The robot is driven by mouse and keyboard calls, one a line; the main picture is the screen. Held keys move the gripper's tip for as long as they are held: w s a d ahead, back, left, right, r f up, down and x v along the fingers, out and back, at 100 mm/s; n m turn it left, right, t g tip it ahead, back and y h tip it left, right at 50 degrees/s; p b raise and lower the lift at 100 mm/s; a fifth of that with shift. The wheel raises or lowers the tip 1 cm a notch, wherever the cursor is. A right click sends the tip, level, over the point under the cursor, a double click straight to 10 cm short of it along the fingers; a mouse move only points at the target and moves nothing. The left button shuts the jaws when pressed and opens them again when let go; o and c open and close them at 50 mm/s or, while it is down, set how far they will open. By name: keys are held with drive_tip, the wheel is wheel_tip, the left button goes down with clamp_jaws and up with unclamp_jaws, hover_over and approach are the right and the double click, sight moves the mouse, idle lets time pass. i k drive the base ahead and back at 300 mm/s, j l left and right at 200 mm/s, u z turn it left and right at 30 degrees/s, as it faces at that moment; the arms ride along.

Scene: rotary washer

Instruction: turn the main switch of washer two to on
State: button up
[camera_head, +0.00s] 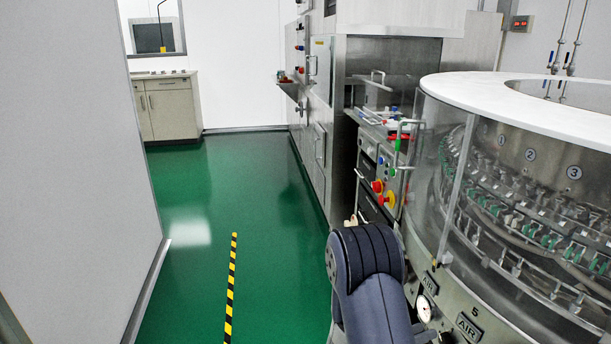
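A rotary washer with a round white top (540,111) and clear side panels stands at the right. Beside it, a steel control panel (392,172) carries small buttons and red knobs. A red knob on a yellow base (388,199) sits low on this panel, and another red knob (377,186) is just left of it. I cannot read any label that tells which is the main switch or which machine is washer two. My dark arm rises at the bottom middle, below the panel.
A grey wall panel (75,170) fills the left. The green floor (205,205) between is open, with a yellow-black strip (232,280). A steel cabinet row (318,110) lines the aisle's right side. A beige cupboard (170,107) stands at the back.

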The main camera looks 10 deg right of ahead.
sight(376, 186)
drive_tip(key=i, duration=1.2)
drive_tip(key=i+j+z, duration=0.1)
drive_tip(key=i, duration=1.15)
